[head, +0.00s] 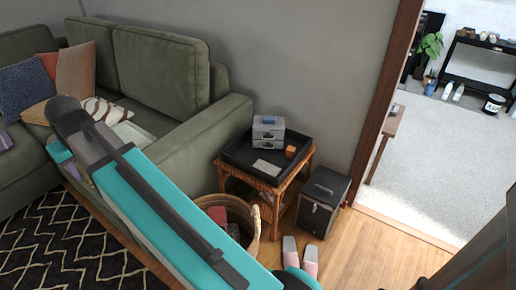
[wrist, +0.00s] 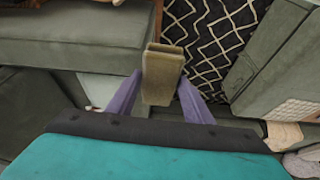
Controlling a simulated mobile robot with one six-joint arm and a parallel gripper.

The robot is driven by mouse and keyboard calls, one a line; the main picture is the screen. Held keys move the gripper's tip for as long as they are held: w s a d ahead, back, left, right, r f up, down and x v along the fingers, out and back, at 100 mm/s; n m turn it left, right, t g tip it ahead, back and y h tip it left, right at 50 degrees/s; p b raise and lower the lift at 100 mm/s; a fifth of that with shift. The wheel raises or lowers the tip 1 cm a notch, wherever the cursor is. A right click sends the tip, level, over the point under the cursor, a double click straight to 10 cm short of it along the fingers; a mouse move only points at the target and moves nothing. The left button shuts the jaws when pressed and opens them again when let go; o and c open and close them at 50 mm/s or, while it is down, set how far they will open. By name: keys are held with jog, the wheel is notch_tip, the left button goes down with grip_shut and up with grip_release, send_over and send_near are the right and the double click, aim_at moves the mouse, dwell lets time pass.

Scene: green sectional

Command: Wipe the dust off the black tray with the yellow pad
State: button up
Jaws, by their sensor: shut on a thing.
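The black tray (head: 236,158) lies on a wicker side table (head: 272,197) beside the sofa's arm in the head view. A pale grey flat patch (head: 267,168), which looks like the dust, is on its front part. A small grey drawer box (head: 268,132) and an orange cube (head: 290,151) also stand in the tray. In the wrist view my gripper (wrist: 162,88) is shut on a dull yellow-olive block (wrist: 160,82), which seems to be the yellow pad. My arm reaches left over the sofa, far from the tray, and hides the pad in the head view.
A green sofa (head: 160,62) with cushions fills the left. A wicker basket (head: 240,212), a black box (head: 322,198) and pink slippers (head: 310,258) stand around the table. A patterned rug (head: 75,245) lies at lower left. A doorway opens at right.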

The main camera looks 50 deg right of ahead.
jog(key=shift+d, duration=0.15)
jog(key=w+d+f, duration=0.1)
jog(key=d+f, duration=0.3)
jog(key=d, duration=0.7)
jog(key=w+d+f+m, duration=0.1)
jog(key=d+f, duration=0.4)
jog(key=d, duration=0.6)
jog(key=w+d+f, duration=0.1)
jog(key=d+f, duration=0.3)
jog(key=d, duration=0.7)
jog(key=s+d+f, duration=0.5)
jog(key=s+d, duration=0.1)
jog(key=d, duration=0.5)
jog(key=s+d+f+m+b, duration=0.1)
jog(key=s+d+f, duration=0.4)
jog(key=d, duration=0.6)
jog(key=s+d+f+m+h, duration=0.1)
jog(key=s+d+f, duration=0.5)
jog(key=d, duration=0.5)
jog(key=shift+s+d+f+b, duration=0.25)
jog(key=shift+s+f+b, duration=0.15)
jog(key=shift+f, duration=0.15)
jog(key=shift+f, duration=0.1)
